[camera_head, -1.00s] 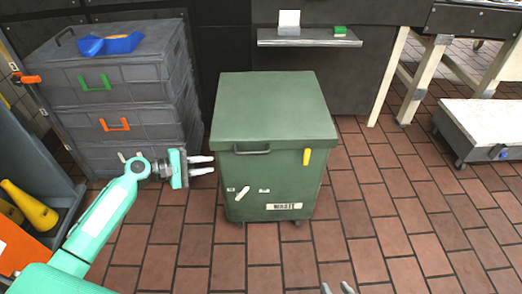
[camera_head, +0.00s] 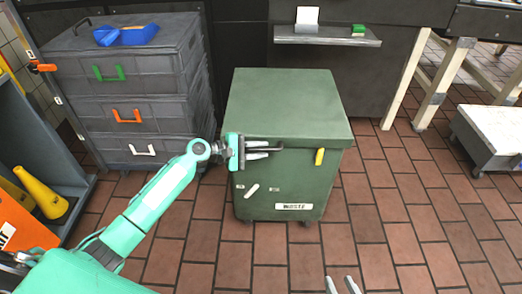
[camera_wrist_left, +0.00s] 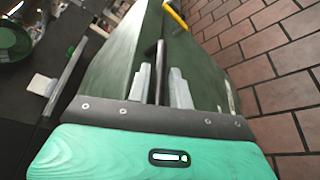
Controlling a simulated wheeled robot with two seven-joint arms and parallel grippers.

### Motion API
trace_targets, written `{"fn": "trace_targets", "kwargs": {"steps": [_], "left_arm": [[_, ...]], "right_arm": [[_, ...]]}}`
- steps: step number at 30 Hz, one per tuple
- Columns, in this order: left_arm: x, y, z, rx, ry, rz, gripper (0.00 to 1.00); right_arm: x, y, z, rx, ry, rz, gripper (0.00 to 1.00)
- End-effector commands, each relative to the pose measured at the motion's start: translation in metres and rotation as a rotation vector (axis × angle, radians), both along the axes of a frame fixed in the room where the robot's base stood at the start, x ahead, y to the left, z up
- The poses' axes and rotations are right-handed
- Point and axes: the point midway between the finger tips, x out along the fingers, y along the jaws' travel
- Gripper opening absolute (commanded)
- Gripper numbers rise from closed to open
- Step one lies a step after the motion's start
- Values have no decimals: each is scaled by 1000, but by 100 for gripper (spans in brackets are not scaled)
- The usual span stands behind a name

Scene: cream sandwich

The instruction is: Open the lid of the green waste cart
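The green waste cart (camera_head: 290,185) stands on the tiled floor, its flat lid (camera_head: 285,105) closed. A dark bar handle (camera_head: 268,149) runs along the lid's front edge, with a yellow tab (camera_head: 320,157) to its right. My left gripper (camera_head: 270,150) is at the handle, one finger above and one below it. In the left wrist view the dark handle (camera_wrist_left: 160,60) lies between the two separated fingers (camera_wrist_left: 160,85). The gripper looks open around it; I cannot tell whether either finger touches it. My right gripper (camera_head: 342,284) shows only its two spread fingertips at the bottom edge.
A grey drawer cabinet (camera_head: 130,85) with coloured handles stands left of the cart. A narrow shelf (camera_head: 325,38) is on the dark wall behind. A low white-topped trolley (camera_head: 495,130) is at the right. The floor before the cart is clear.

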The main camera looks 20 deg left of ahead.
Motion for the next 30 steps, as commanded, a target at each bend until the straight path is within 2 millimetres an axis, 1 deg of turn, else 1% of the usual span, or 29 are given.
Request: {"fn": "trace_targets", "kwargs": {"steps": [3,11,14,15,26,30], "left_arm": [[3,-5,0,-1,-1,0,22],[4,-5,-1,-1,-1,1,22],[4,-5,-1,-1,-1,1,4],[4,-5,-1,0,0,0,0],[4,-5,1,-1,3,0,0],[4,-5,7,-3,10,0,0]], "right_arm": [[0,1,0,4,-7,0,36],[0,1,0,5,-8,1,36],[0,1,0,5,-8,0,36],[0,1,0,5,-8,0,36],[-1,0,0,-2,6,1,36],[-1,-9,1,-40,59,-3,36]]}}
